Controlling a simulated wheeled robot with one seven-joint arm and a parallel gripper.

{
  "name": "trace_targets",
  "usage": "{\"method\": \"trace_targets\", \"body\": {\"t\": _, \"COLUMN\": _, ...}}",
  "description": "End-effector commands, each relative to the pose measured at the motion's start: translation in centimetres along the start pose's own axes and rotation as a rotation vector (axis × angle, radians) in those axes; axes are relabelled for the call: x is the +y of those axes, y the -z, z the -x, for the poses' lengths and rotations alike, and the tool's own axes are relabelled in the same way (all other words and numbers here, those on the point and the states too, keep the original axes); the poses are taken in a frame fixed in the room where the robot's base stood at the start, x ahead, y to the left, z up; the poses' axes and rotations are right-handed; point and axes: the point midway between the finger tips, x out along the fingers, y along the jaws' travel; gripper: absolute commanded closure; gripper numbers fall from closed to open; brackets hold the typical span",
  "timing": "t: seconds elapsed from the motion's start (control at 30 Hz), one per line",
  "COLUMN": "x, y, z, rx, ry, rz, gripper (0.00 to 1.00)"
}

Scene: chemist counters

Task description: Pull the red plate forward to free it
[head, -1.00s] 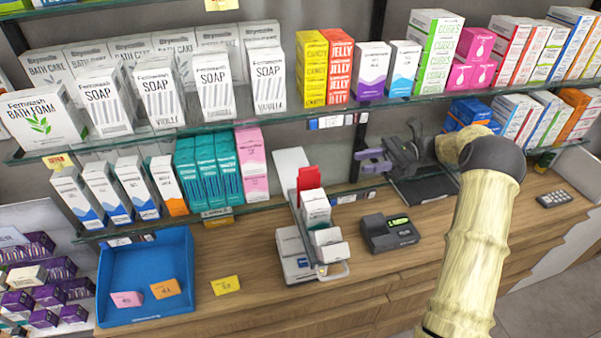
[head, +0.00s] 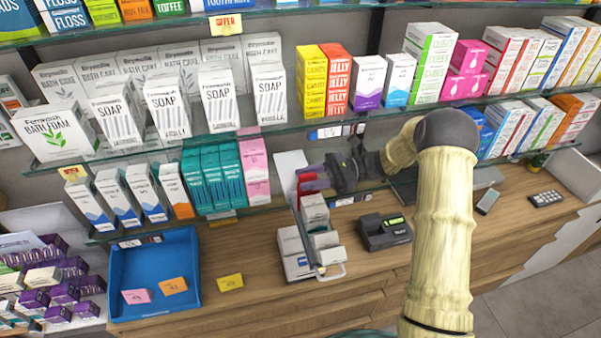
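The red plate (head: 304,188) stands at the back end of a narrow dispenser rack (head: 306,232) on the wooden counter. White boxes (head: 314,210) stand in the rack in front of it, and part of it is hidden by them and by my gripper. My gripper (head: 308,176) reaches in from the right, with its purple-grey fingers at the upper part of the red plate. I cannot tell whether the fingers touch it or have closed on it.
A glass shelf (head: 350,127) with boxes runs above my gripper. A teal and pink row of boxes (head: 255,168) stands close to the left. A black card terminal (head: 384,231) is right of the rack. A blue tray (head: 150,262) lies at left.

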Motion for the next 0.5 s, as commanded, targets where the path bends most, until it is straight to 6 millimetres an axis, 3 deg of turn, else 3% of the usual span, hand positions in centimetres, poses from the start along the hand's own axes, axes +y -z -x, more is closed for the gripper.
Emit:
{"method": "trace_targets", "body": {"t": 0.2, "x": 0.0, "y": -0.1, "z": -2.1, "rx": 0.0, "ry": 0.0, "rz": -0.001, "gripper": 0.65}}
{"method": "trace_targets", "body": {"t": 0.47, "x": 0.0, "y": 0.1, "z": -2.2, "rx": 0.001, "ry": 0.0, "rz": 0.0, "gripper": 0.65}}
{"method": "trace_targets", "body": {"t": 0.5, "x": 0.0, "y": 0.1, "z": -2.2, "rx": 0.001, "ry": 0.0, "rz": 0.0, "gripper": 0.69}}
